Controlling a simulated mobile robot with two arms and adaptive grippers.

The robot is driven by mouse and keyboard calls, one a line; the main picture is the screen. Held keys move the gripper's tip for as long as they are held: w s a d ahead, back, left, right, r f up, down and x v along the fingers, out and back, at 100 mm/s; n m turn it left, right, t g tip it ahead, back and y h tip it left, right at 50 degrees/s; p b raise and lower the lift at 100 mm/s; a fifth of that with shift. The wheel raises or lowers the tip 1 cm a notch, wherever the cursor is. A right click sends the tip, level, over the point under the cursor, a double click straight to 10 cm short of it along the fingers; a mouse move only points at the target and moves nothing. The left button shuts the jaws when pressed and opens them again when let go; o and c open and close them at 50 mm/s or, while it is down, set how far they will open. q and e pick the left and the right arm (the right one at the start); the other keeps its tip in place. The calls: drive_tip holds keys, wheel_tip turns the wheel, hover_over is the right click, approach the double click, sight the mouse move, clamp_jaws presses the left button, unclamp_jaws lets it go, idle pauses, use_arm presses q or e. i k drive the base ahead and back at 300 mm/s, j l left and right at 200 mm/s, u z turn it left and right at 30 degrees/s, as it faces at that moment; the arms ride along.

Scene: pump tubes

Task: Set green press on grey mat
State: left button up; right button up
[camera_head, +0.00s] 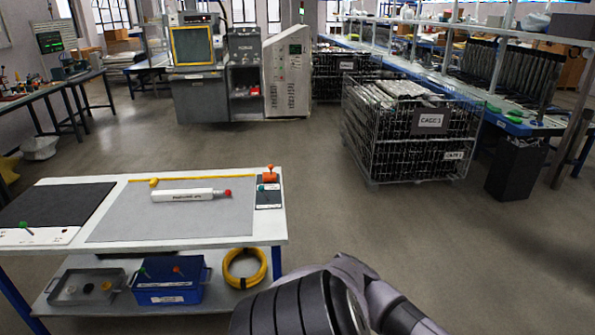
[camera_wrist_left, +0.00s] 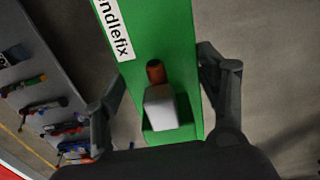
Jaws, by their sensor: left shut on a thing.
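The green press (camera_wrist_left: 160,35) fills the middle of the left wrist view; it is a long green body with a white label reading "endlefix". A pale block and a brown cylinder sit in a recess on it. My left gripper (camera_wrist_left: 160,85) has one finger on each side of the press and is shut on it. The press and this gripper do not show in the head view. The grey mat (camera_head: 150,226) lies on the white table at left. A white tube (camera_head: 185,195) with a red end lies on the mat. My right gripper is not in view.
A black mat (camera_head: 58,203) lies left of the grey one. An orange-topped item (camera_head: 270,175) stands at the table's right edge. The lower shelf holds a blue box (camera_head: 165,288) and a yellow coil (camera_head: 245,268). A wire cage (camera_head: 385,150) stands beyond open floor. Tools lie on a bench (camera_wrist_left: 38,70).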

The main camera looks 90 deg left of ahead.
sight(174, 221)
drive_tip(key=u, duration=1.8)
drive_tip(key=i+j+u, duration=0.1)
drive_tip(key=u, duration=0.35)
drive_tip(key=i+j+u, duration=0.15)
drive_tip(key=u, duration=0.3)
drive_tip(key=i+j+u, duration=0.15)
drive_tip(key=u, duration=0.25)
drive_tip(key=i+j, duration=0.25)
drive_tip(key=i, duration=0.25)
drive_tip(key=i+j, duration=0.3)
drive_tip(key=i, duration=0.25)
drive_tip(key=i+j, duration=0.25)
drive_tip(key=i, duration=0.25)
